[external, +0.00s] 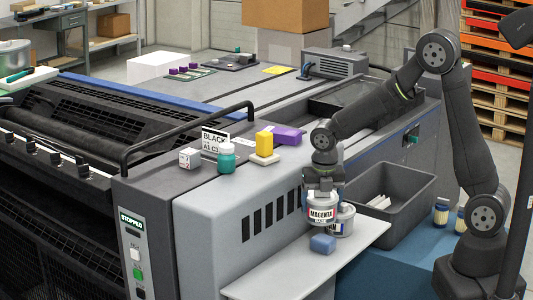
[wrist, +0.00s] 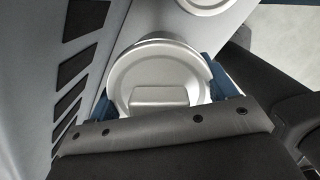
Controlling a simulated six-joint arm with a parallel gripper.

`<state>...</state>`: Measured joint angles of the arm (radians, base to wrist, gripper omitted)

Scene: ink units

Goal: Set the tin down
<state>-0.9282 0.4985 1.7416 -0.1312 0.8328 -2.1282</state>
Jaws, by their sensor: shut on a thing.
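The white tin labelled MAGENTA (external: 321,214) hangs upright from my gripper (external: 322,192) over the pale side shelf (external: 275,276). My gripper is shut on the tin near its top. In the wrist view, the tin's round lid (wrist: 150,65) lies between the blue fingers of my gripper (wrist: 160,95). A second tin (external: 345,222) stands just behind and to the right, partly hidden; its edge also shows in the wrist view (wrist: 208,4). I cannot tell whether the held tin touches the shelf.
A grey bin (external: 392,190) with white items stands right of the shelf. The machine's vented wall (external: 270,215) rises along the shelf's left. A yellow item (external: 264,143), a teal bottle (external: 226,160) and a purple item (external: 288,135) stand on top. The shelf's near part is clear.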

